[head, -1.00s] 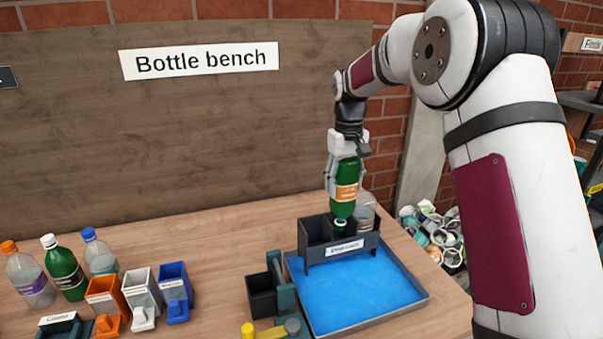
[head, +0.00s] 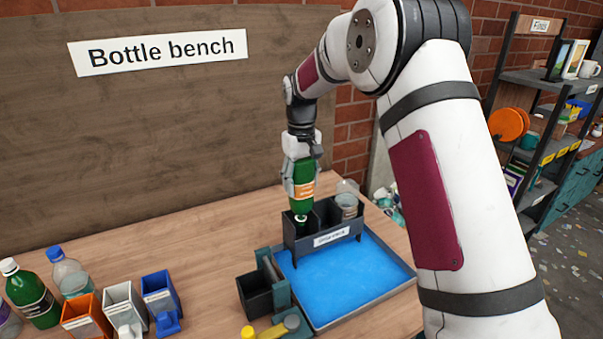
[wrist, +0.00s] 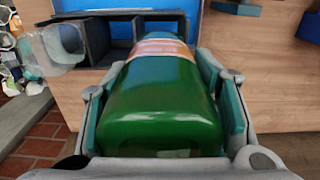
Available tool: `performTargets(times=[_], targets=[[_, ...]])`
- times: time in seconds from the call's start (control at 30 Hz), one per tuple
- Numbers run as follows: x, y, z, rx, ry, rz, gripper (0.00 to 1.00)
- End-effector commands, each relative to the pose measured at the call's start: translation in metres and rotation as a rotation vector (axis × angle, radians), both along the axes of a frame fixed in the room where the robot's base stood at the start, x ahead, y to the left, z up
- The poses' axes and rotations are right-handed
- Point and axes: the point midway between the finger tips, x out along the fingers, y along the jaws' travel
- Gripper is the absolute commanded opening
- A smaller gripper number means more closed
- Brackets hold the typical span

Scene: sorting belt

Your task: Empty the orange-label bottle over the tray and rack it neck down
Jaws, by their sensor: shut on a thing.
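The green bottle with the orange label (head: 304,191) is held neck down, its neck at the left compartment of the dark rack (head: 325,238). My gripper (head: 301,186) is shut on it from above, around its body. In the wrist view the bottle (wrist: 160,105) fills the middle, with a finger on each side and its neck end pointing away to the rack. The tray (head: 409,268), with a blue floor, lies in front of and under the rack.
A clear bottle (head: 347,196) stands in the rack's right compartment. A dark fixture (head: 254,293) sits left of the tray.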

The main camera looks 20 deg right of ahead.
Motion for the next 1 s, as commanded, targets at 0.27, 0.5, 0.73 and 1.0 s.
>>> performTargets(times=[0.27,0.5,0.73,1.0], targets=[[-0.001,0.0,-0.026,0.0,0.002,0.0,0.32],[-0.001,0.0,-0.048,0.0,0.002,0.0,0.32],[-0.001,0.0,-0.069,-0.001,0.003,0.0,0.32],[0.0,0.0,-0.09,0.0,0.001,0.0,0.32]])
